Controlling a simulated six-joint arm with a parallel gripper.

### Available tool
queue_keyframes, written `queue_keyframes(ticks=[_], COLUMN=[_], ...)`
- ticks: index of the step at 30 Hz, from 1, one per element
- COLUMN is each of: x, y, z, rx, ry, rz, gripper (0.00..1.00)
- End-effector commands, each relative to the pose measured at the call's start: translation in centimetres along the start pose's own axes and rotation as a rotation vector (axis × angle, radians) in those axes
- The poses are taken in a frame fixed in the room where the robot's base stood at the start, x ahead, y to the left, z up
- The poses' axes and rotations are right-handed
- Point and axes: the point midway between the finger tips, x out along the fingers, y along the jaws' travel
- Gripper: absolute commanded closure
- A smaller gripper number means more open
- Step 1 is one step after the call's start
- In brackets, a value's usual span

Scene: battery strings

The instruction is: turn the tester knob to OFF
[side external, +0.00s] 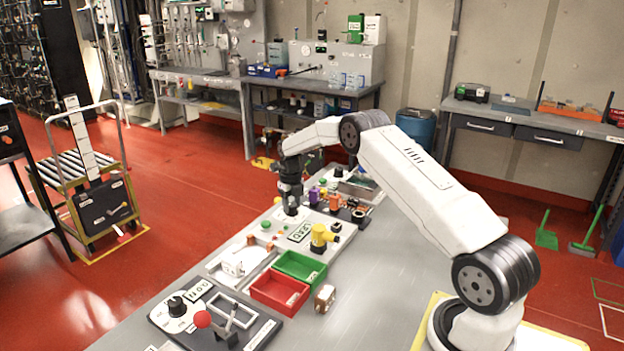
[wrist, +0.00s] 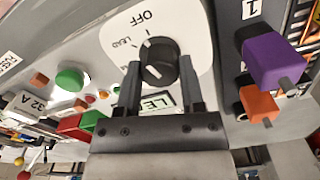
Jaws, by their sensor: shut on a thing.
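The tester knob (wrist: 158,62) is black and round with a raised grip, set on a white dial plate (wrist: 195,28). The plate reads OFF above the knob and LEAD at its left in the wrist view; further lettering is partly covered. My gripper (wrist: 160,74) has one finger on each side of the knob and is shut on it. A pale mark shows near the knob's upper left edge, but I cannot tell exactly where the knob points. In the side external view my gripper (side external: 291,206) points down at the panel and hides the knob.
A purple block (wrist: 274,61) and an orange block (wrist: 258,105) stand close at the right in the wrist view. A green button (wrist: 69,79) is at the left. Green (side external: 300,260) and red (side external: 280,282) bins and a yellow part (side external: 321,236) are nearer the camera in the side external view.

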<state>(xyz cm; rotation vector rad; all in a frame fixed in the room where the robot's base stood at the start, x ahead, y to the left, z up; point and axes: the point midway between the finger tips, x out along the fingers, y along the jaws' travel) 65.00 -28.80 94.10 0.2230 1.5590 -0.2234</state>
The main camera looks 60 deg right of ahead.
Motion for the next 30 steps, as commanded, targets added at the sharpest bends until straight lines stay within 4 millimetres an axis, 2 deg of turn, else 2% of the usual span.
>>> queue_keyframes(ticks=[4,5,6,7,20,30], x=[0.2,0.2,0.2,0.2,-0.2,-2.0], y=[-0.1,-0.1,-0.1,-0.1,0.0,0.0], z=[-0.3,-0.3,-0.2,-0.2,0.0,0.0], rx=[0.0,0.0,0.0,0.0,-0.002,-0.002], ry=[0.01,0.01,0.009,0.008,0.001,0.0], rz=[0.0,0.0,0.0,0.0,0.0,0.0], gripper=[0.98,0.41,0.28,0.21,0.21,0.21])
